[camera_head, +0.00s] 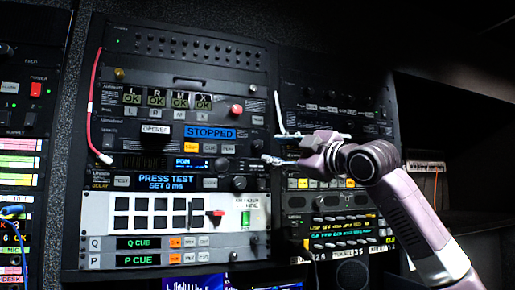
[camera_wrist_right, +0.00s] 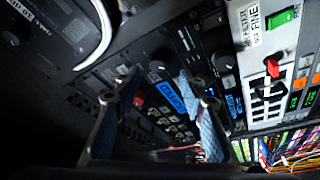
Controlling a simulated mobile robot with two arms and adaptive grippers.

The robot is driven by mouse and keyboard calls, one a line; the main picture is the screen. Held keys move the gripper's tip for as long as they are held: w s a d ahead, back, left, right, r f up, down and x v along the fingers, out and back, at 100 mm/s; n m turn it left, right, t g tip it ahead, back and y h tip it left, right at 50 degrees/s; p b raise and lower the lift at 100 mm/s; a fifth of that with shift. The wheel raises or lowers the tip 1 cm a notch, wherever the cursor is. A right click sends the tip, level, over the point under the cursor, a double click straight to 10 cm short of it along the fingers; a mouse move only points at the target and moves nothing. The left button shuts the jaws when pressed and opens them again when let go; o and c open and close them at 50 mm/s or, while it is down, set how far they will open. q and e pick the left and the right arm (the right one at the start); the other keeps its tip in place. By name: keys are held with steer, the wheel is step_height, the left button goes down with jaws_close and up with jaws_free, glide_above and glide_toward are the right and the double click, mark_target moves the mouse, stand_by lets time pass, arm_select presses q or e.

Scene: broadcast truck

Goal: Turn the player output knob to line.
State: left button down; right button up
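The player panel carries a lit blue STOPPED display (camera_head: 209,133), which also shows tilted in the wrist view (camera_wrist_right: 172,97). Dark round knobs sit around it; one knob (camera_head: 239,183) is beside the PRESS TEST display. The wrist view shows a dark knob (camera_wrist_right: 155,68) and another dark knob (camera_wrist_right: 222,60) beyond the fingers. Their labels are too small to read, so I cannot tell which is the output knob or its setting. My right gripper (camera_head: 268,159) is in front of the rack's middle, right of the STOPPED display. Its two blue-padded fingers (camera_wrist_right: 160,115) are apart with nothing between them. My left gripper is not in view.
A white cable end (camera_head: 280,115) hangs just above my right gripper, and a red cable (camera_head: 92,100) hangs at the left. A white panel (camera_head: 100,212) with a red lever (camera_head: 217,213) is below. A dark recess (camera_head: 480,130) is at the right.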

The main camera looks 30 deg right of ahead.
mark_target(259, 145)
steer(key=p+x, duration=0.1)
steer(key=x, duration=0.1)
steer(key=p+x, duration=0.1)
steer(key=x, duration=0.1)
steer(key=p+x, duration=0.2)
steer(key=shift+w+a+r, duration=0.1)
steer(key=shift+w+r, duration=0.05)
steer(key=shift+r, duration=0.3)
steer(key=shift+w, duration=0.45)
steer(key=shift+s, duration=0.15)
steer(key=shift+f, duration=0.1)
jaws_close()
